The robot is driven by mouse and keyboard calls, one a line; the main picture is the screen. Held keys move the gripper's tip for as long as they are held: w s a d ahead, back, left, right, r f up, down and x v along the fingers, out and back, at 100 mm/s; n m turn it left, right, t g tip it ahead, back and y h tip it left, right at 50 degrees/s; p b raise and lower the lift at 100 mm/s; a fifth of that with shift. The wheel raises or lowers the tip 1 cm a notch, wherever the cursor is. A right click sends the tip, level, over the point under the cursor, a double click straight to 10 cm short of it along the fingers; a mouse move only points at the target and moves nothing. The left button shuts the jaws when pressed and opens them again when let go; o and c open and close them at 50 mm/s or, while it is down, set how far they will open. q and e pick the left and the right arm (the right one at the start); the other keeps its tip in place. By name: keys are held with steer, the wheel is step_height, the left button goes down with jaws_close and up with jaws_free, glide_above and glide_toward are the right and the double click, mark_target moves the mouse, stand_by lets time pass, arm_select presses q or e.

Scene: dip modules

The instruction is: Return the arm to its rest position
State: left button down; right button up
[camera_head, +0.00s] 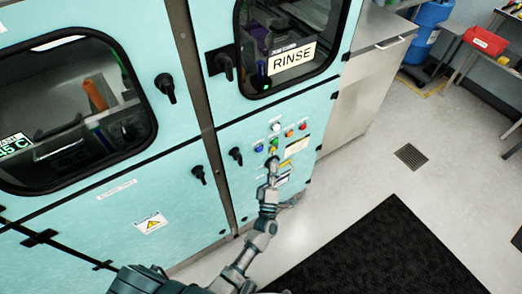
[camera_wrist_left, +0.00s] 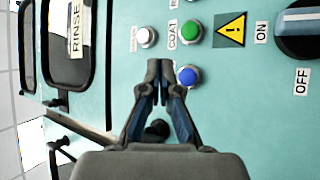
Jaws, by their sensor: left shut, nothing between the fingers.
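My left arm reaches up from the bottom of the head view to the teal machine's button panel. My left gripper (camera_head: 272,165) is at the panel's lower part, just below the coloured buttons. In the left wrist view the fingers (camera_wrist_left: 160,68) are together with nothing between them. Their tips appear just left of a blue button (camera_wrist_left: 188,75). A white button (camera_wrist_left: 146,36) and a green button (camera_wrist_left: 191,30) are beyond the tips. I cannot tell whether the tips touch the panel. My right gripper is not in view.
The teal cabinet front (camera_head: 165,190) fills the left, with a window marked RINSE (camera_head: 292,60) and protruding black handles (camera_head: 165,88). A black mat (camera_head: 385,255) lies on the floor at lower right. The grey floor (camera_head: 365,135) is open right of the cabinet.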

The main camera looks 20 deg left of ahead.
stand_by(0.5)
arm_select(q)
steer(key=s+d+f+m+g+h, duration=0.1)
steer(key=s+f+m+g+h, duration=0.25)
steer(key=f, duration=0.55)
steer(key=s+d+f+m+g+h, duration=0.1)
steer(key=s+f+m+g+h, duration=0.25)
steer(key=f, duration=0.55)
steer(key=s+d+f+m+g+h, duration=0.1)
steer(key=s+f+m+g, duration=0.2)
steer(key=s+f+m, duration=0.45)
steer(key=s+a+f+m+g+y, duration=0.1)
steer(key=s+a+f+g, duration=0.2)
steer(key=s+f, duration=0.2)
steer(key=s+a+f+m+g+y, duration=0.1)
steer(key=s+a+f+m+g, duration=0.1)
steer(key=s+f, duration=0.4)
steer(key=s+a+f+m+g+y+p, duration=0.1)
steer(key=s+a+f+g, duration=0.3)
steer(key=s, duration=0.7)
steer(key=shift+s+a+f+g, duration=0.2)
steer(key=shift+a+f+g, duration=0.2)
steer(key=shift+f+g, duration=0.4)
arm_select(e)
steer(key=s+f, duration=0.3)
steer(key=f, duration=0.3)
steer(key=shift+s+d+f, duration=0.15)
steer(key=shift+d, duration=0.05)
